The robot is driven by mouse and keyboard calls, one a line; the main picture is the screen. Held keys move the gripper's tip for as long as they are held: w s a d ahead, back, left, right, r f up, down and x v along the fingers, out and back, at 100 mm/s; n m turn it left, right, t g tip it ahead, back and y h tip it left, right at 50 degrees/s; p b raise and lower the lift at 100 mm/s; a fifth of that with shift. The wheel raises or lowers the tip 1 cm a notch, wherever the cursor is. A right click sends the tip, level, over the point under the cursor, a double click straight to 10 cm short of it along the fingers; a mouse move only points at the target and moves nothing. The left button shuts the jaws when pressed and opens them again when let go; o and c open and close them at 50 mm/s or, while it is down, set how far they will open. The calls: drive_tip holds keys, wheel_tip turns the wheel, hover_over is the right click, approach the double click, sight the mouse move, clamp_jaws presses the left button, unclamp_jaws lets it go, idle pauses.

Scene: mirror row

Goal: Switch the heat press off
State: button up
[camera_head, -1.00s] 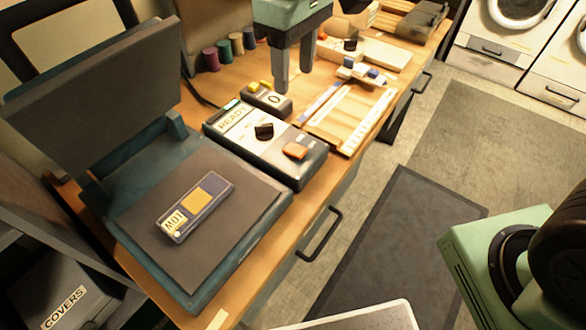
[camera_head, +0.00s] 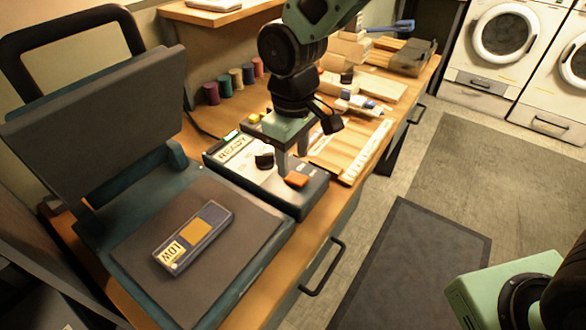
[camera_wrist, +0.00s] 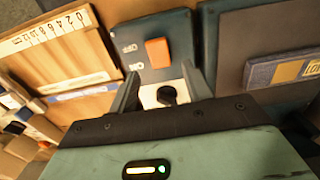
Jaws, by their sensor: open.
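The heat press stands open at the left, its dark upper plate (camera_head: 95,115) raised over the lower plate (camera_head: 135,235). Its control box (camera_head: 315,200) has a READY display (camera_head: 237,148), a black knob (camera_head: 264,160) and an orange rocker switch (camera_head: 296,180). In the wrist view the orange switch (camera_wrist: 158,52) lies just beyond the fingertips, beside OFF and ON markings. My gripper (camera_head: 290,166) is open and points down over the box, close to the switch. In the wrist view my gripper (camera_wrist: 163,80) has the knob (camera_wrist: 167,95) between its fingers. Contact cannot be told.
A small device marked LOW (camera_head: 193,238) lies on the lower plate. Colored spools (camera_head: 235,78) stand by the wall. A wooden ruler board (camera_head: 365,150) lies beyond the box. A shelf (camera_head: 220,14) overhangs the back. Open floor lies right of the bench.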

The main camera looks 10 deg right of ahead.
sight(294, 176)
drive_tip(key=shift+f, duration=2.1)
drive_tip(key=shift+c, duration=0.3)
drive_tip(key=c, duration=0.9)
drive_tip(key=b, duration=0.1)
drive_tip(key=t+y+b, duration=0.1)
drive_tip(key=shift+s+d+f+t+y+b, duration=0.1)
drive_tip(key=shift+s+d+t+y+b, duration=0.1)
drive_tip(key=shift+d+t+y+b, duration=0.1)
drive_tip(key=shift+c, duration=0.2)
drive_tip(key=shift+s+r+t+y+b, duration=0.2)
drive_tip(key=shift+t+y+b, duration=0.25)
drive_tip(key=shift+t+y, duration=0.25)
drive_tip(key=shift+o, duration=0.2)
drive_tip(key=o, duration=1)
drive_tip(key=shift+c, duration=0.2)
